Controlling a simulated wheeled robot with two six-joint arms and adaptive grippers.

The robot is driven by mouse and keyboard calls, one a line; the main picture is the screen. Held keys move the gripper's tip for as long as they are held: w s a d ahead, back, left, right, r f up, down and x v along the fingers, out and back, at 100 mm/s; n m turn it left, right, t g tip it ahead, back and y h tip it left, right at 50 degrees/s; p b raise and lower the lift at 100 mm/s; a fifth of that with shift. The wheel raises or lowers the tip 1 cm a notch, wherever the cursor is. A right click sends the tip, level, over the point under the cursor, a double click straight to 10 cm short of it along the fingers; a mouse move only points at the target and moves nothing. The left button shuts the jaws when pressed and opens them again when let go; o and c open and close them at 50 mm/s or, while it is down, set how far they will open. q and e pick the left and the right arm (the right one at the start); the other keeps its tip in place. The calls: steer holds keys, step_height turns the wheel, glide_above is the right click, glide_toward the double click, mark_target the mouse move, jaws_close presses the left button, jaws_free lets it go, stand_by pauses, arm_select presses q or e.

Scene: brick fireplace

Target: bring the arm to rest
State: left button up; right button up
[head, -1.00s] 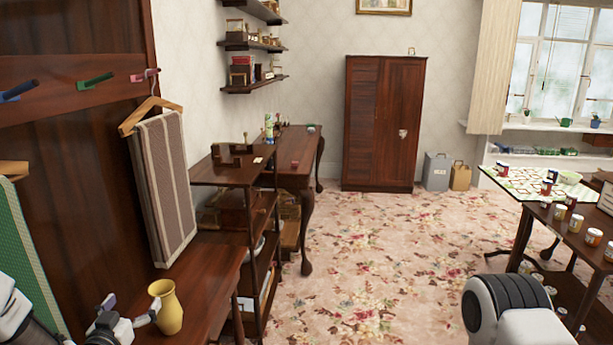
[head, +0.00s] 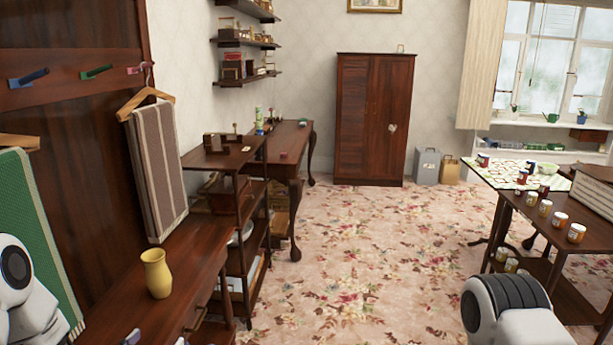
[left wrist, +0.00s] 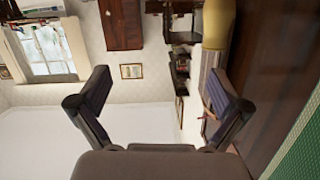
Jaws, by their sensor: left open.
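My left gripper (left wrist: 160,95) is open and empty in the left wrist view, its two dark fingers wide apart. In the head view only a bit of it (head: 132,337) shows at the bottom edge, below the yellow vase. My white left arm (head: 28,290) comes in at the lower left. The yellow vase (head: 157,273) stands upright on the dark wooden side table (head: 185,265), apart from the gripper. It also shows at the top of the left wrist view (left wrist: 218,22). My right arm (head: 505,308) shows at the lower right; its gripper is out of view.
A green cloth (head: 42,240) and a striped cloth (head: 158,170) hang by the wooden panel at left. A shelf unit (head: 235,215) stands beyond the side table. A table with several jars (head: 545,208) is at right. The flowered carpet (head: 380,250) between is clear.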

arm_select(q)
steer(key=s+d+f+g+b, duration=0.1)
steer(key=s+d+f+g, duration=0.3)
steer(key=s+f, duration=0.5)
steer(key=s+d+f+g+b, duration=0.1)
steer(key=s+d+f+g, duration=0.35)
steer(key=s+f, duration=0.45)
steer(key=s+f+g, duration=0.1)
steer(key=s+g, duration=0.2)
steer(key=s, duration=0.6)
steer(key=s+f+n+g, duration=0.1)
steer(key=s+g, duration=0.2)
steer(key=s, duration=0.5)
steer(key=shift+s+d+f+y, duration=0.15)
steer(key=shift+s+f+y, duration=0.25)
